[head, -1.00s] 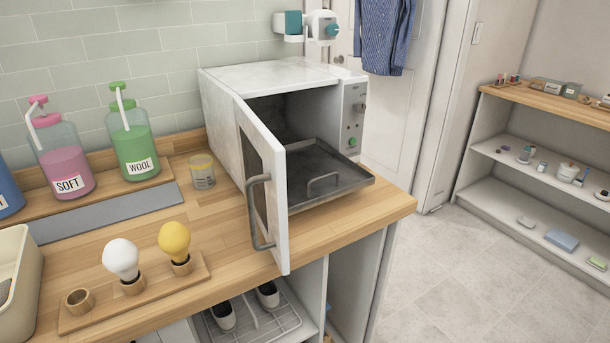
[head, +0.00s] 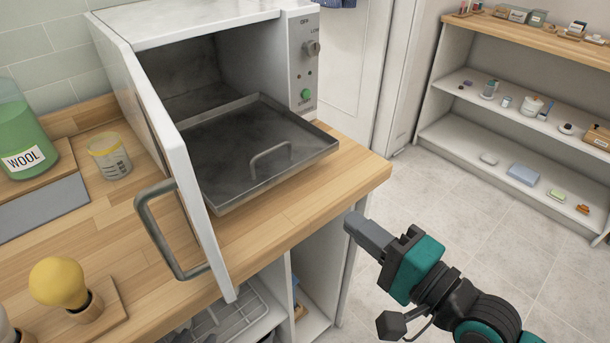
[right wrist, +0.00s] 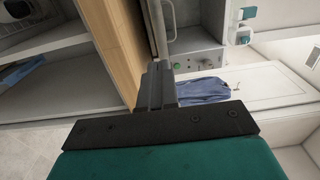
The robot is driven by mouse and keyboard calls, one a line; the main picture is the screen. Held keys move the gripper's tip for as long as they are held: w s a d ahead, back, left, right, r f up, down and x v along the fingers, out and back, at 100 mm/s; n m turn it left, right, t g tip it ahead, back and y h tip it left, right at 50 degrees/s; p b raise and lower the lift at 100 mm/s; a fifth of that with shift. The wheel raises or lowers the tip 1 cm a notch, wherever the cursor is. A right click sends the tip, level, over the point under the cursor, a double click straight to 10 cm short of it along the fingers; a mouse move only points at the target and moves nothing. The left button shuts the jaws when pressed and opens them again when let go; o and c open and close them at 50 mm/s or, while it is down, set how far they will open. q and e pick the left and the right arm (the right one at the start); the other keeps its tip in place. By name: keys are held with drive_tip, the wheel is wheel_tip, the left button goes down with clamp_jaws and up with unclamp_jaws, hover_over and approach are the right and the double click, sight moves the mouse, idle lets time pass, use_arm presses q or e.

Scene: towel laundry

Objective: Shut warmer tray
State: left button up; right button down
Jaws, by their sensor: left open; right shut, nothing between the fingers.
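The warmer (head: 205,18) is a white box on the wooden counter, with its door (head: 185,165) swung open toward me. Its dark metal tray (head: 235,150) is slid partly out and sticks past the front opening. The tray has a raised loop handle (head: 270,158) near its front edge. My right gripper (head: 352,226) is shut and empty, in front of the counter edge, below and to the right of the tray, apart from it. In the right wrist view its closed fingers (right wrist: 157,85) point toward the counter edge and the warmer's panel. My left gripper is not in view.
The door's grey bar handle (head: 150,225) juts out at the left of the tray. A yellow bulb (head: 58,283) and a lidded cup (head: 108,157) stand on the counter (head: 285,218). The control panel (head: 303,65) is right of the opening. Open floor lies right.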

sight(243, 137)
drive_tip(key=x, duration=1.1)
drive_tip(key=shift+w+a, duration=0.2)
use_arm(q)
drive_tip(key=shift+r, duration=0.1)
use_arm(e)
drive_tip(key=shift+w+a, duration=0.35)
drive_tip(key=shift+w, duration=0.25)
drive_tip(key=shift+w+a, duration=0.15)
drive_tip(key=b+x, duration=0.3)
drive_tip(key=x, duration=1.4)
drive_tip(key=shift+w+a+f+b, duration=0.15)
drive_tip(key=shift+w+a+b, duration=0.05)
drive_tip(key=shift+b, duration=0.2)
drive_tip(key=shift+w+a, duration=0.1)
drive_tip(key=shift+w, duration=0.05)
drive_tip(key=shift+r, duration=0.3)
use_arm(q)
drive_tip(key=shift+w+d+f, duration=0.1)
drive_tip(key=shift+d+f, duration=0.25)
drive_tip(key=shift+f, duration=0.25)
drive_tip(key=shift+w+d+f, duration=0.1)
drive_tip(key=shift+d+f, duration=0.2)
drive_tip(key=shift+f, duration=0.3)
use_arm(e)
drive_tip(key=shift+r, duration=0.15)
